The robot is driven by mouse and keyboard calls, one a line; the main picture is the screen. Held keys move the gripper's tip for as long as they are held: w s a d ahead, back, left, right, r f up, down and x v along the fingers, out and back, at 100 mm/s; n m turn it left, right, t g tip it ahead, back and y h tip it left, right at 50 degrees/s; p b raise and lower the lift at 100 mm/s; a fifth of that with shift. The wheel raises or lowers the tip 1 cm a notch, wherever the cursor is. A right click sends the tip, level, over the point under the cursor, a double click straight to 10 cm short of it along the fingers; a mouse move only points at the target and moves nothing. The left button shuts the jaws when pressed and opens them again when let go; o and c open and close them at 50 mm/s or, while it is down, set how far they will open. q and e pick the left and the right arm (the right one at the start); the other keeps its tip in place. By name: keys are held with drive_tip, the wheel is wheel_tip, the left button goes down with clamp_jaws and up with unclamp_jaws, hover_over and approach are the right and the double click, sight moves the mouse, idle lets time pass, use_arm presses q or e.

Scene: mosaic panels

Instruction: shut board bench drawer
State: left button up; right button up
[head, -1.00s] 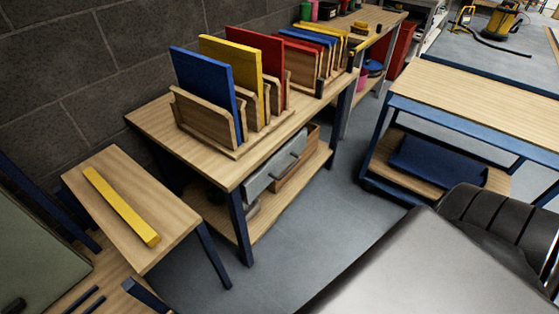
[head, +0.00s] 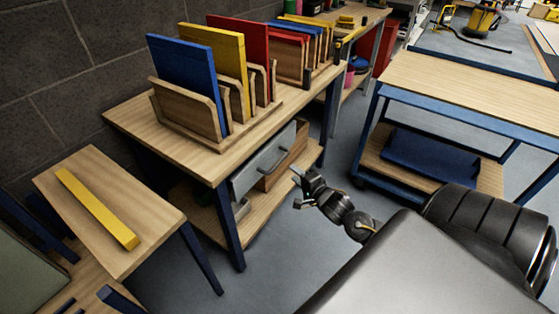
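The board bench (head: 130,118) is a wooden-topped table with dark blue legs, carrying a rack of coloured boards. Its grey drawer (head: 247,176) with a dark handle hangs under the top and juts out past the bench's front edge. A wooden side of the drawer (head: 285,158) shows behind its front. My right gripper (head: 296,185) is in front of the drawer, to its right, apart from it. Its fingers are small and seen at an angle, so their opening is unclear. My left gripper is out of view.
A small side table (head: 95,225) with a yellow bar (head: 95,210) stands at the left. A blue-framed workbench (head: 470,90) with a lower shelf stands at the right. Clear grey floor (head: 275,260) lies between. A lower shelf (head: 265,210) sits beneath the drawer.

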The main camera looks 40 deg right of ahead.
sight(280, 161)
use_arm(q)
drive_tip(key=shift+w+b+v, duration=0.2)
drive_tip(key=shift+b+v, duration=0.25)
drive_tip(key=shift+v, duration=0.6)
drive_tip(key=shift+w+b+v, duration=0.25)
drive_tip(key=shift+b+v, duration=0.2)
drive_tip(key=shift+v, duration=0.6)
use_arm(e)
drive_tip(key=shift+x, duration=5.35)
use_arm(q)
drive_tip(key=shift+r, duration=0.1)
use_arm(e)
drive_tip(key=shift+s, duration=0.1)
drive_tip(key=shift+c, duration=0.2)
drive_tip(key=shift+f, duration=0.1)
clamp_jaws()
